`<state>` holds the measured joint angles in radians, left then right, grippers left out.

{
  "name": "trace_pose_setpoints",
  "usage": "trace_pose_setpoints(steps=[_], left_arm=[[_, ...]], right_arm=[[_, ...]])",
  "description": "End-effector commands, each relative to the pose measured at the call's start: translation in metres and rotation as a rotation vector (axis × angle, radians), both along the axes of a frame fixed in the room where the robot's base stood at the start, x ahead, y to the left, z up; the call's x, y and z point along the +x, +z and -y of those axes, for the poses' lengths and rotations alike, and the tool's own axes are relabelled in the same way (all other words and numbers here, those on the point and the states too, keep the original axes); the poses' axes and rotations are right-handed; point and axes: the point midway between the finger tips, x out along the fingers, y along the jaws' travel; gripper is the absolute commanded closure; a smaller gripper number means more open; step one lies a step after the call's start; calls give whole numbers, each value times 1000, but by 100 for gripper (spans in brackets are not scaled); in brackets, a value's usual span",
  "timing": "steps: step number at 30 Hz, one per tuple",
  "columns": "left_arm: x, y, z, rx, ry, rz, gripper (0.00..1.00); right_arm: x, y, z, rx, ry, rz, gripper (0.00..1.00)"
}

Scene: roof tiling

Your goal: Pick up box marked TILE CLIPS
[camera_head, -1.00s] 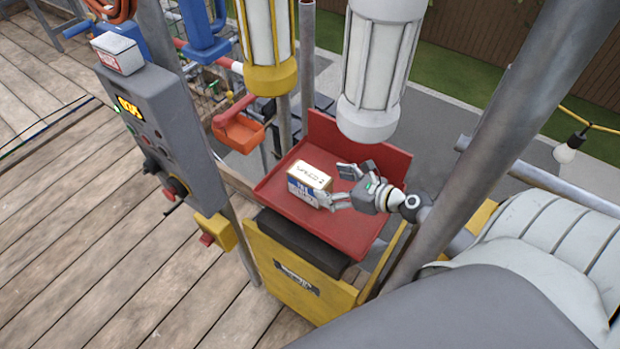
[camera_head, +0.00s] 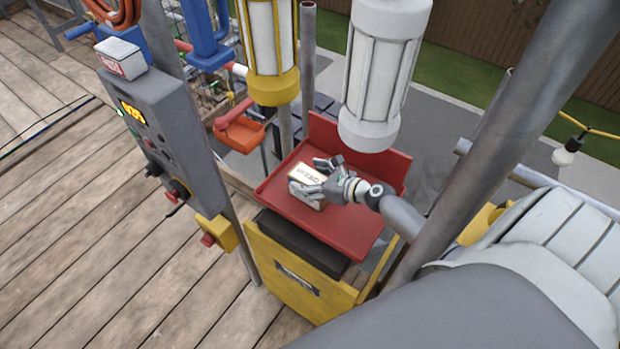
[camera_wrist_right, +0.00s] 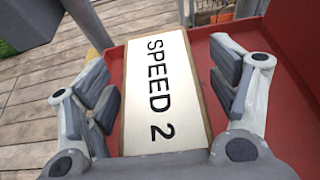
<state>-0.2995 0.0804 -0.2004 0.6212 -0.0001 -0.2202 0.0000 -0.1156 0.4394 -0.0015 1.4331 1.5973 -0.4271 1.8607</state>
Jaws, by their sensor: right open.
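A small box (camera_head: 307,173) with a white top and brown edges sits on the red tray (camera_head: 345,222). In the right wrist view the top of the box (camera_wrist_right: 164,95) reads "SPEED 2"; I see no TILE CLIPS marking. My right gripper (camera_head: 312,178) is over the box, with its fingers on opposite sides. In the right wrist view my right gripper (camera_wrist_right: 160,88) is open, its pads flanking the box with a gap at the right; contact at the left is unclear. The gripper partly hides the box in the head view. My left gripper is not in view.
The tray has a raised red back wall (camera_head: 360,150) and sits above a yellow cabinet (camera_head: 300,285). A grey control panel (camera_head: 155,120) stands left. A white-caged lamp (camera_head: 385,75) and a yellow-caged lamp (camera_head: 268,50) hang above. A grey pole (camera_head: 500,140) rises at right.

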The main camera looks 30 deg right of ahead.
Motion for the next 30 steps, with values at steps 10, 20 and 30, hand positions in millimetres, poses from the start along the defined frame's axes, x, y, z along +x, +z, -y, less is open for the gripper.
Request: trace_pose_setpoints(steps=[10, 20, 30], left_arm=[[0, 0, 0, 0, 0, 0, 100], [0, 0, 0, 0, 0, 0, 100], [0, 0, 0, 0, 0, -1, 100]], right_arm=[[-1, 0, 0, 0, 0, 0, 45], [-1, 0, 0, 0, 0, -1, 81], [0, 2, 0, 0, -1, 3, 82]])
